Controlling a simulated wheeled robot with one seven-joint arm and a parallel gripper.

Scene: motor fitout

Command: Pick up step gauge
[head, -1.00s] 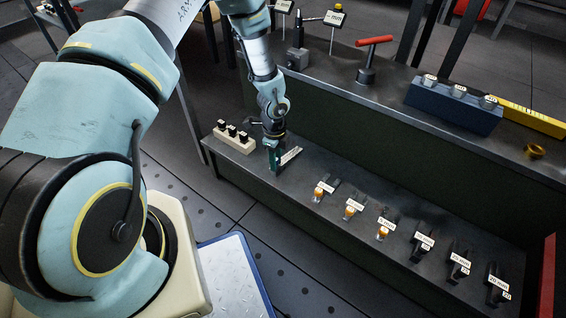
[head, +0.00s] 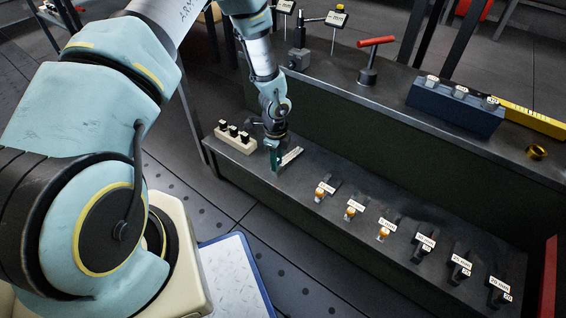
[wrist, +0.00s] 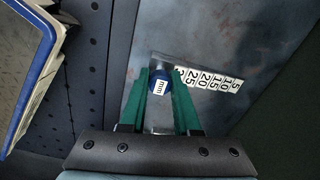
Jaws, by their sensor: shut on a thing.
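The step gauge (head: 291,156) lies on the low shelf near its left end. In the wrist view the step gauge (wrist: 207,80) shows a row of white number labels running to the right and a blue round end marked "mm". My gripper (head: 275,160) points down at the gauge's left end. In the wrist view the green fingers of my gripper (wrist: 160,84) stand on both sides of the blue end and are shut on it. The fingers hide part of the gauge, and I cannot tell whether it is clear of the shelf.
A pale block with black-topped pieces (head: 235,139) stands left of my gripper. Several labelled holders (head: 384,230) line the shelf to the right. Above is a bench with a red-handled tool (head: 368,70), a blue block (head: 453,106) and a yellow bar (head: 530,118).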

